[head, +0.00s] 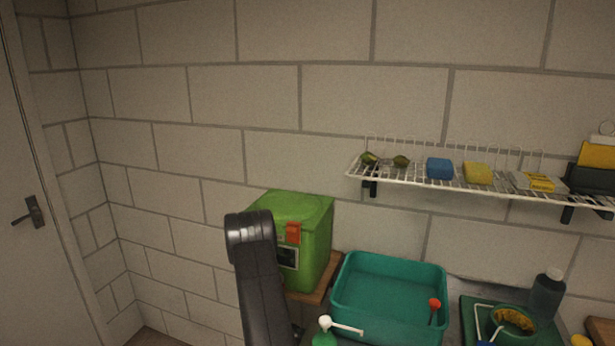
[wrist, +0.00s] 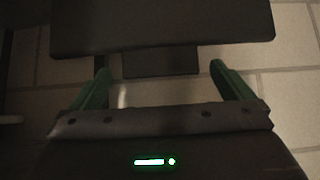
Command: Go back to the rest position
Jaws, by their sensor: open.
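My gripper (wrist: 158,82) shows in the wrist view with its two green fingers spread apart. Nothing is held between them. A dark flat part lies across the top of the wrist view, and I cannot tell what it is. In the head view a black link of my arm rises at the lower centre, in front of the green bin. My gripper cannot be made out in the head view.
A green lidded bin (head: 313,240) stands on a wooden surface (head: 322,284). Right of it are a teal tub (head: 390,318), a pump bottle (head: 325,338) and a dark bottle (head: 546,296). A wire shelf (head: 450,184) holds sponges (head: 440,168). A door (head: 22,200) is at left.

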